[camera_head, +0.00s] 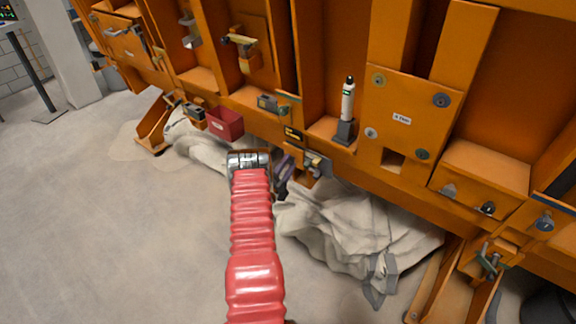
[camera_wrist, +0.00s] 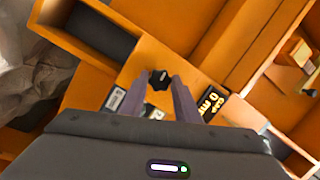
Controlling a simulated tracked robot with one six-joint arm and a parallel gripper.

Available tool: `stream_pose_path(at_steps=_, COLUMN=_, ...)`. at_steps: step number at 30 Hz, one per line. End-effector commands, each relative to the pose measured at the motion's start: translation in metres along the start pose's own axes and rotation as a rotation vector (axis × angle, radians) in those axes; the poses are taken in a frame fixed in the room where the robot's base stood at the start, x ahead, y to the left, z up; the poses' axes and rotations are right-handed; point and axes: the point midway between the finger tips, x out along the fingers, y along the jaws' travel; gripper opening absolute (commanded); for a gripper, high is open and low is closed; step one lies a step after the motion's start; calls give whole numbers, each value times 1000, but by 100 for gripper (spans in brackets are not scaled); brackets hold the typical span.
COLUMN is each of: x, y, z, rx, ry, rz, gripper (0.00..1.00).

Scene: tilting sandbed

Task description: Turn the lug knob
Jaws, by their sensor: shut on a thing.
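The lug knob (camera_wrist: 158,79) is a small black knob on the orange frame, between my fingertips in the wrist view. My gripper (camera_wrist: 159,80) has its two purple-grey fingers on either side of the knob and is shut on it. In the head view my gripper (camera_head: 287,170) is partly hidden by my red sleeved arm and reaches to the lower edge of the orange frame. A small metal fitting (camera_head: 318,165) shows just right of it there. I cannot make out the knob itself in the head view.
A black label with yellow lettering (camera_wrist: 211,103) is right of the fingers. The orange frame (camera_head: 255,125) carries several fittings, a red box (camera_head: 225,124) and a white cylinder (camera_head: 347,103). Crumpled pale cloth (camera_head: 350,225) lies below. The floor (camera_head: 110,230) at left is clear.

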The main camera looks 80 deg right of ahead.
Motion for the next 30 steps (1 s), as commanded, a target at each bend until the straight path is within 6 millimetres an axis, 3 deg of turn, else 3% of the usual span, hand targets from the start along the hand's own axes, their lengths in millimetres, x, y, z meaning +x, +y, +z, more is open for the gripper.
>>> stream_pose_path(at_steps=30, x=-1, y=12, z=2, rx=945, ry=72, rz=-156, gripper=7)
